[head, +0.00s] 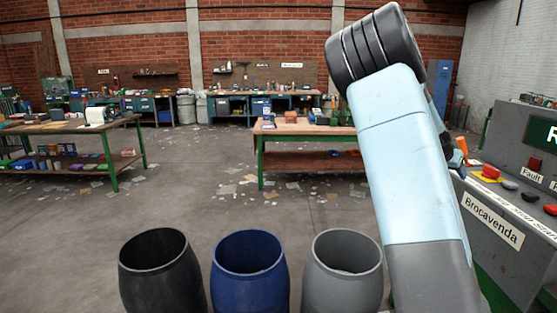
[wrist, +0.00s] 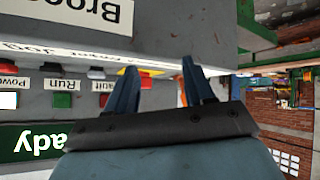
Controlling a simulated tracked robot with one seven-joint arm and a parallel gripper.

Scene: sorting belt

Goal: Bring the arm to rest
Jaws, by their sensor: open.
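My arm rises on the right side of the head view, with light blue links and a dark elbow joint at the top. My gripper shows in the wrist view (wrist: 160,82), its two dark blue fingers apart with nothing between them. In the head view the gripper is mostly hidden behind my arm. In the wrist view the picture is upside down, and the fingers appear in front of a grey control console (wrist: 190,35). I cannot tell how far the fingertips are from it.
The grey console (head: 476,246), labelled "Brocavenda", stands close on the right with buttons on top. Black (head: 160,285), blue (head: 248,285) and grey (head: 341,285) barrels stand in front. Workbenches (head: 262,146) stand farther back. Paper scraps litter the otherwise open floor.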

